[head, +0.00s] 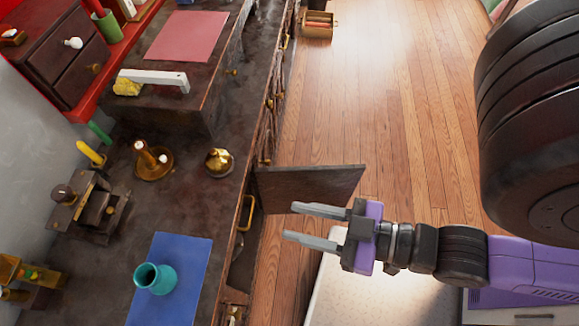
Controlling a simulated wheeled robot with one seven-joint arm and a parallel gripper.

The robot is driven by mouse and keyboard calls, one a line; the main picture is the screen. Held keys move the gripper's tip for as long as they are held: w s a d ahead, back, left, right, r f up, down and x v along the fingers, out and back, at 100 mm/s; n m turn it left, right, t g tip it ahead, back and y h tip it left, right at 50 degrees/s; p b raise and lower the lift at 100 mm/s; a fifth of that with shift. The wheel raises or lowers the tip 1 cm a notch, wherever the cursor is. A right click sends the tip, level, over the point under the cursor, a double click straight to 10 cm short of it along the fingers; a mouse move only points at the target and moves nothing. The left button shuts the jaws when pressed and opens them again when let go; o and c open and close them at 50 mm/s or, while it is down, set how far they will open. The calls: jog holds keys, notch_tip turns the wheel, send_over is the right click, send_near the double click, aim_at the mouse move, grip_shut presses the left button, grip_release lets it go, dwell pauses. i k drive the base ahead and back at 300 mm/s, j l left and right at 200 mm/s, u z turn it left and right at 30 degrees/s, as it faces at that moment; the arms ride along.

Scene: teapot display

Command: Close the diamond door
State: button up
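A dark brown wooden door (318,187) stands swung open from the front of the cabinet (217,190), sticking out to the right over the floor. Its face is seen from above at a steep angle, and I cannot make out a diamond on it. My gripper (295,223) is open and empty, with its two grey fingers pointing left toward the cabinet front. It is just below the door in the picture. I cannot tell whether the upper finger touches the door.
On the cabinet top are a blue mat (190,255) with a teal vase (155,278), a brass bell (219,162), a candle holder (153,160) and a red mat (187,36). A small wooden crate (317,25) sits on the far floor.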

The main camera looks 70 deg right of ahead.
aim_at(335, 186)
jog(key=k+j+u, duration=0.15)
jog(key=k+u, duration=0.3)
jog(key=k, duration=0.15)
jog(key=l+u, duration=0.25)
jog(key=u, duration=0.2)
jog(key=k+l+u, duration=0.1)
jog(key=u, duration=0.4)
jog(key=k+l+u, duration=0.15)
jog(key=u, duration=0.3)
jog(key=k+l, duration=0.4)
jog(key=l, duration=0.15)
jog(key=k+l, duration=0.45)
jog(key=l, duration=0.15)
jog(key=k+l, duration=0.4)
jog(key=l, duration=0.15)
jog(key=k+l, duration=0.45)
jog(key=l, duration=0.15)
jog(key=k+l, duration=0.4)
jog(key=l, duration=0.15)
jog(key=k+l, duration=0.45)
jog(key=l, duration=0.15)
jog(key=l+u, duration=0.25)
jog(key=l, duration=0.4)
jog(key=l+u, duration=0.25)
jog(key=l, duration=0.45)
